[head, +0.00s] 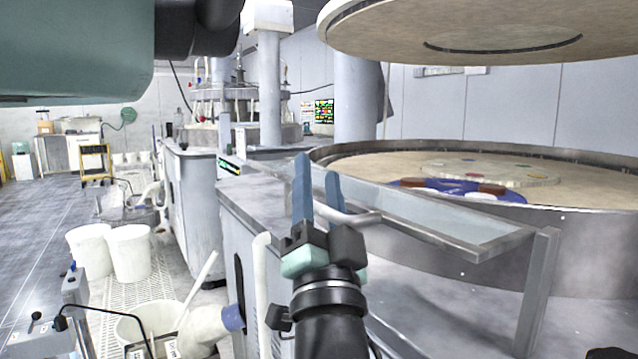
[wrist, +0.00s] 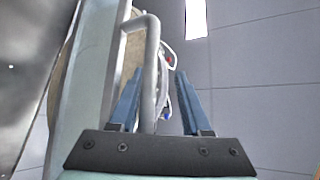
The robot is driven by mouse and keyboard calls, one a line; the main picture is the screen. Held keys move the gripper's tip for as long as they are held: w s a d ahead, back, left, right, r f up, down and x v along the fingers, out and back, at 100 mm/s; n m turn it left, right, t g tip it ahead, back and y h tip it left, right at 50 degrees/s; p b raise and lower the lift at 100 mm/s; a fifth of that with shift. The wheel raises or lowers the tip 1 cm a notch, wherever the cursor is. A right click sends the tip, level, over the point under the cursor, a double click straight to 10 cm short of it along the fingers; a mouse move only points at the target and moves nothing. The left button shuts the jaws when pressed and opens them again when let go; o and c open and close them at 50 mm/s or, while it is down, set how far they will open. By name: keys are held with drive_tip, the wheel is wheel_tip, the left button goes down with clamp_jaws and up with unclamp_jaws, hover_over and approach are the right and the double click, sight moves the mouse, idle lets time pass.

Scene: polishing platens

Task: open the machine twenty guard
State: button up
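The guard (head: 440,212) is a clear panel in a metal frame, in front of the round platen machine at right in the head view. It lies tilted and low, and also shows at left in the wrist view (wrist: 92,80). Its grey bar handle (head: 362,217) is on the near side. My gripper (head: 317,168) has two blue fingers spread apart at the handle's left part. In the wrist view the handle (wrist: 150,70) runs between the fingers, nearer the left one, with a gap to the right one. I cannot tell whether either finger touches it. No machine number is readable.
The round platen tub (head: 585,225) stands behind the guard, with a large disc (head: 400,30) above it. A metal post (head: 535,290) stands at the guard's right end. White buckets (head: 128,252) and a hose stand on the floor at left.

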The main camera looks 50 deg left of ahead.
drive_tip(key=b+v, duration=0.5)
drive_tip(key=v, duration=0.8)
